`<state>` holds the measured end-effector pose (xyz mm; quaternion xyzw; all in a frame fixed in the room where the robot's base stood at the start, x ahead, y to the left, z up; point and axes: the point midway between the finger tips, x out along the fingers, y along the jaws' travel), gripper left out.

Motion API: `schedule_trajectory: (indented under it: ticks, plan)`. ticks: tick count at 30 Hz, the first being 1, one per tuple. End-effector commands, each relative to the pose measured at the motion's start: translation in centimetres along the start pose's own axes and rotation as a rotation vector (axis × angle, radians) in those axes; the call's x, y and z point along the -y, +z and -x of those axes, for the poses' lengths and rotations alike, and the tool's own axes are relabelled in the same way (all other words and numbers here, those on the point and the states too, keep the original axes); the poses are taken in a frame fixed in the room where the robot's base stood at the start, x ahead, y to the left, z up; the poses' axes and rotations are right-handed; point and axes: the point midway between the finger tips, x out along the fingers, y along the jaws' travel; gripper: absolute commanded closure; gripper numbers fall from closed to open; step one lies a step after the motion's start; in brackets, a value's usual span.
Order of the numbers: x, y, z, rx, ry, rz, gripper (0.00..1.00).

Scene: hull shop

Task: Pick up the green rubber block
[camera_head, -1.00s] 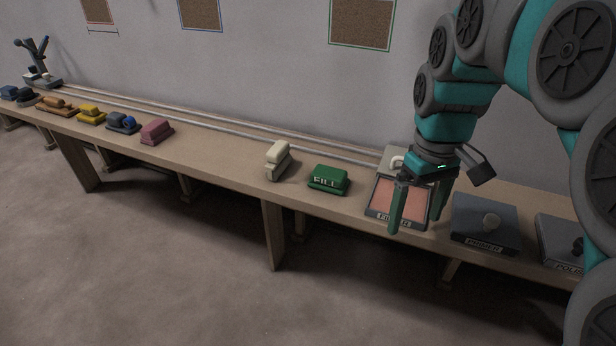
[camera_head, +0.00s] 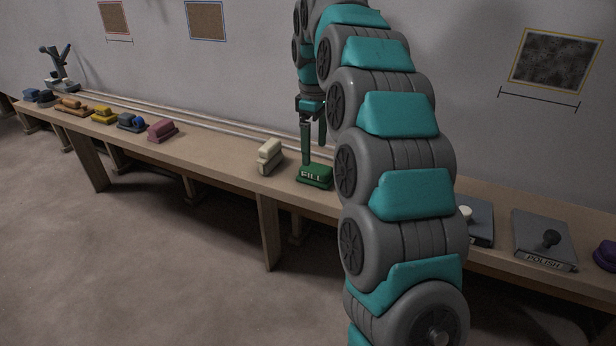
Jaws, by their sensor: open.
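The green rubber block (camera_head: 315,176) lies on the long wooden bench, with pale letters "FILL" on its front side. My gripper (camera_head: 314,152) points down at the block, with its fingers apart and nothing seen between them. One finger overlaps the block's upper left part in the picture. The other finger shows higher, to the right and behind. I cannot tell whether the fingers touch the block.
A cream block (camera_head: 268,157) stands on the bench just left of the green one. A pink block (camera_head: 163,131) and several other tools lie further left. A grey "POLISH" plate (camera_head: 543,240) and a purple item (camera_head: 605,255) lie at right. My arm hides the bench between.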

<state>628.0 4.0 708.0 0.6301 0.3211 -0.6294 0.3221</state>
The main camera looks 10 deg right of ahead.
Motion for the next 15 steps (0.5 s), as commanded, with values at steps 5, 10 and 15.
schedule_trajectory:
  ticks: [5,10,15]
  plan:
    - [0.1,0.1,-1.6,0.002,-0.003,0.000,0.00]
    - [0.0,0.1,-2.5,0.001,-0.003,-0.001,0.00]
    - [-0.2,0.2,-4.3,0.002,-0.006,-0.002,0.00]
